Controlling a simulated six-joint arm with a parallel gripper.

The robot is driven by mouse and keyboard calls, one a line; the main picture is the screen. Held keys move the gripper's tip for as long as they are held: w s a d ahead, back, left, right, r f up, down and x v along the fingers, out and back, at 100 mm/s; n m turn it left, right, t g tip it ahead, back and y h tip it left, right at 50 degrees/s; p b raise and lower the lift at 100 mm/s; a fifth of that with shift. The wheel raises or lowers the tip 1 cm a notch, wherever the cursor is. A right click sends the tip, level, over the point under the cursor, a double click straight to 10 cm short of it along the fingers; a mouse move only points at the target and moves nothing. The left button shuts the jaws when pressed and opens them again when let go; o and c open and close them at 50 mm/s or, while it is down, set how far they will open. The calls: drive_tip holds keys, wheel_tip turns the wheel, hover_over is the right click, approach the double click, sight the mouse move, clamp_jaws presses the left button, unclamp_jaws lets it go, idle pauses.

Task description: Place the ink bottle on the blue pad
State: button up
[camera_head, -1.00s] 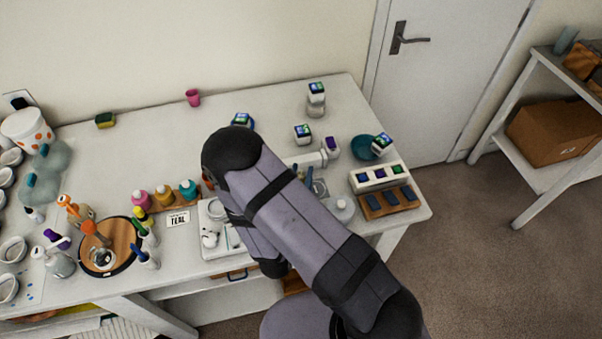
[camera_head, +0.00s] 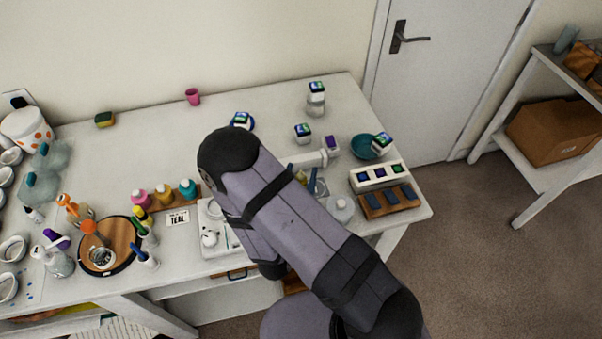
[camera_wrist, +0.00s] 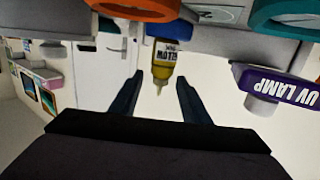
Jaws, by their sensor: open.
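A small ink bottle (camera_wrist: 163,66) with a yellow body, a pale label reading YELLOW and a narrow nozzle shows in the wrist view. It appears beyond the gap between the fingers, with its nozzle pointing down in the picture. My gripper (camera_wrist: 157,98) is open, its dark fingers apart and nothing gripped.
A purple UV lamp (camera_wrist: 278,86) is right of the fingers in the wrist view. A teal bowl (camera_head: 363,147) is on the right. The table's back middle has clear room.

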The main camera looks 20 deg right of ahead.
sight(299, 177)
drive_tip(key=b+v, duration=0.2)
drive_tip(key=v, duration=0.2)
drive_tip(key=shift+s+a+f, duration=0.1)
drive_tip(key=shift+s+a, duration=0.15)
drive_tip(key=shift+a, duration=0.05)
wheel_tip(299, 177, up, 7)
drive_tip(key=p, duration=0.4)
drive_tip(key=shift+d, duration=0.2)
